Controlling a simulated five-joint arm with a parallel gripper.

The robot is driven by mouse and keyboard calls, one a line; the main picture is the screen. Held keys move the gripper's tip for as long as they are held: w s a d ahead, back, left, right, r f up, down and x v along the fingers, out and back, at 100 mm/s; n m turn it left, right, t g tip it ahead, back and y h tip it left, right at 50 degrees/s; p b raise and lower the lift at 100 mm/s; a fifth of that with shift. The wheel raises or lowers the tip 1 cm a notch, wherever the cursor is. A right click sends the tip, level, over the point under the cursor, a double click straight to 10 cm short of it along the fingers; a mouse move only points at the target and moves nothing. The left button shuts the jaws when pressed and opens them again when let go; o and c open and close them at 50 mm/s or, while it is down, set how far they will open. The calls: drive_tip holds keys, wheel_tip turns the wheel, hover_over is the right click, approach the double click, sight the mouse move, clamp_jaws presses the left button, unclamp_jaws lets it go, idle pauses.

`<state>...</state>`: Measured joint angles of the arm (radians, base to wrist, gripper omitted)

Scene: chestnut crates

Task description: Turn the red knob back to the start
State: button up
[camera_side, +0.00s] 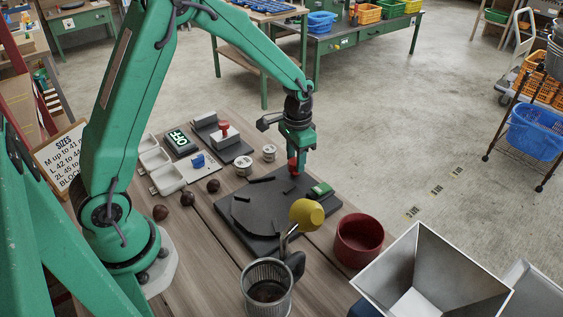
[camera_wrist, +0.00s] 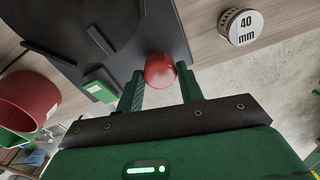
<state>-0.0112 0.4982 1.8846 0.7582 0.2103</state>
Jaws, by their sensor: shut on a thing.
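The red knob (camera_side: 292,165) stands at the far edge of a dark board (camera_side: 232,237) with a round plate and raised bars on it. In the wrist view the red knob (camera_wrist: 160,71) shows as a shiny ball between my fingers. My gripper (camera_side: 296,158) points down over it from above, and in the wrist view my gripper (camera_wrist: 161,86) is shut on it, one finger on each side. A green block (camera_side: 320,190) sits on the board to the right of the knob. The knob's lower part is hidden.
A red cup (camera_side: 358,258) stands right of the board. A mesh bin (camera_side: 268,294) and a yellow round-headed tool (camera_side: 306,214) are in front. Two white gauges (camera_side: 268,152) stand behind.

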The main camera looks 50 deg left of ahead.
sight(295, 161)
drive_tip(key=n, duration=0.5)
drive_tip(key=shift+n, duration=0.3)
drive_tip(key=n, duration=0.5)
drive_tip(key=shift+n, duration=0.3)
drive_tip(key=o, duration=1)
drive_tip(key=shift+r, duration=3.95)
